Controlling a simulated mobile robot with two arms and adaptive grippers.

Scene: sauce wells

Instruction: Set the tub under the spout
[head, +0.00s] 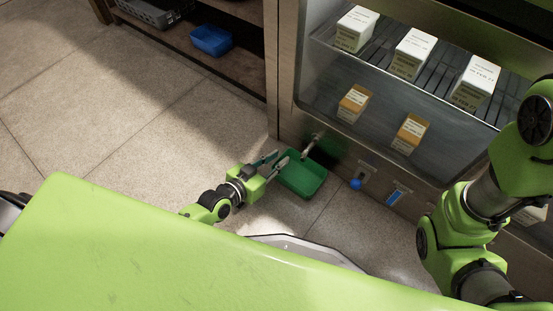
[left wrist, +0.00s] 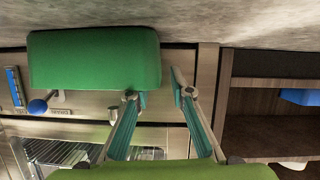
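The green tub (head: 303,190) appears to sit on the floor against the front of the glass-fronted cabinet. The metal spout (head: 313,142) sticks out from the cabinet just above the tub's far side; I cannot tell whether it is over the opening. My left gripper (head: 275,159) is open at the tub's left side. My right gripper is out of view; only my right arm shows.
A blue knob (head: 356,183) and a blue strip (head: 397,196) are on the cabinet's lower panel, right of the tub. White cartons (head: 412,56) stand behind the glass. A low shelf (head: 235,72) holds a blue bin (head: 211,40). Floor to the left is clear.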

